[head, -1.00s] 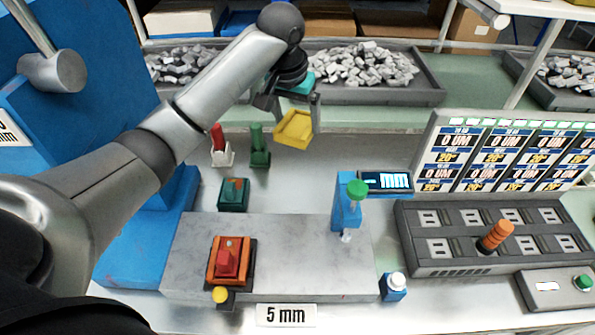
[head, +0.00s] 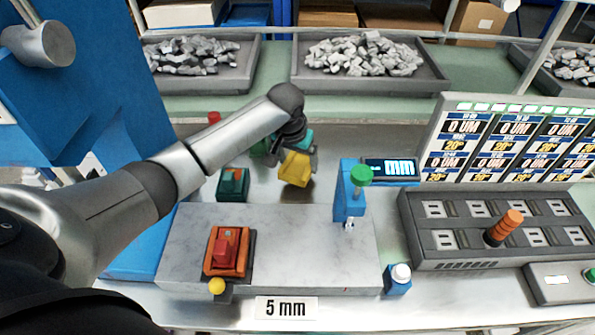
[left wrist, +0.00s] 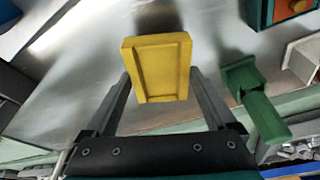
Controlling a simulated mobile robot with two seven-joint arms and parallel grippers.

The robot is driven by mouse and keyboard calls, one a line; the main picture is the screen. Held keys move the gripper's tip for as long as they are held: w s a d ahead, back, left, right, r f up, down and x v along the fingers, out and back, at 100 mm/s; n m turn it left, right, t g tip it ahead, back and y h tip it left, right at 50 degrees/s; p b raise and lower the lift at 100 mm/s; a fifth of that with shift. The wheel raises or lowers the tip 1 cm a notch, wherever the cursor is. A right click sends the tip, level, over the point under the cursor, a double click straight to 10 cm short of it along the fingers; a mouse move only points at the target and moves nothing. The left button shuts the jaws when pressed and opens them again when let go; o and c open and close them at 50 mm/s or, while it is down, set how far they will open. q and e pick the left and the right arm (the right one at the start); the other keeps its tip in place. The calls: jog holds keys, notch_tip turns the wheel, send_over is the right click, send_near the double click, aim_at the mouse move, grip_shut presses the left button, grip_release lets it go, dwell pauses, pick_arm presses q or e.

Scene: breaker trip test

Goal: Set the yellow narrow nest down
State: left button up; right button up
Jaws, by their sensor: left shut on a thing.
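The yellow narrow nest (head: 295,168) is a small yellow tray-like block with a shallow recess. It also shows in the left wrist view (left wrist: 162,68), between the two fingers. My left gripper (head: 298,160) is shut on it, just behind the grey stone slab. The nest is tilted in the head view. A dark shadow lies on the metal bench beside it; I cannot tell whether it touches the bench. My right gripper is not in view.
A green nest (head: 233,184) stands left of the yellow one. The stone slab (head: 290,250) holds an orange fixture with a red part (head: 228,250). A blue gauge stand (head: 350,190) is to the right. A green clamp (left wrist: 255,100) is close by in the wrist view.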

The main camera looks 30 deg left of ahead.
aim_at(297, 168)
pick_arm(q)
jog(key=shift+f+b, duration=0.35)
jog(key=shift+f, duration=1.35)
jog(key=shift+f, duration=0.15)
jog(key=o, duration=1.4)
jog(key=shift+s+r+p, duration=0.1)
jog(key=shift+r+p, duration=0.45)
jog(key=shift+p, duration=0.05)
jog(key=p+v, duration=1.1)
jog(key=p, duration=0.4)
